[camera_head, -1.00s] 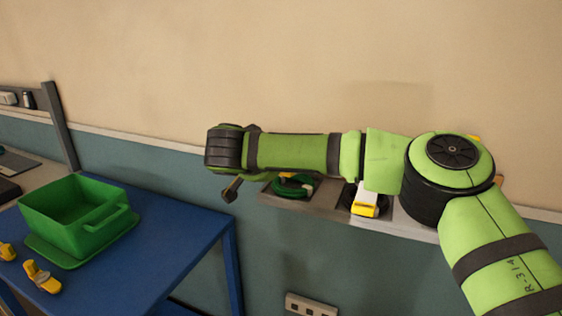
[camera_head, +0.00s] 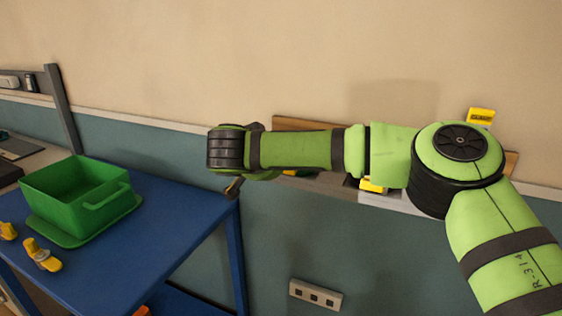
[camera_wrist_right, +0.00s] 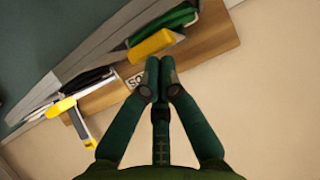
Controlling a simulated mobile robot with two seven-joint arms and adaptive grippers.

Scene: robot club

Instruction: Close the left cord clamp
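In the right wrist view, a yellow clamp part (camera_wrist_right: 152,46) lies beside a green cord (camera_wrist_right: 178,18) on the wooden wall board. Whether that clamp is open or closed is unclear. Farther left, a second yellow clamp part (camera_wrist_right: 60,108) is beside a black cord (camera_wrist_right: 92,80). My right gripper (camera_wrist_right: 158,82) has its fingers together with nothing visible between them, just below the first clamp in the picture. My left gripper is out of view.
A blue table (camera_head: 175,232) stands at left with a green bin (camera_head: 62,190) and yellow pieces (camera_head: 42,256). A yellow part (camera_head: 481,116) rises above the board's right end (camera_head: 511,163). A socket strip (camera_head: 316,296) is low on the wall.

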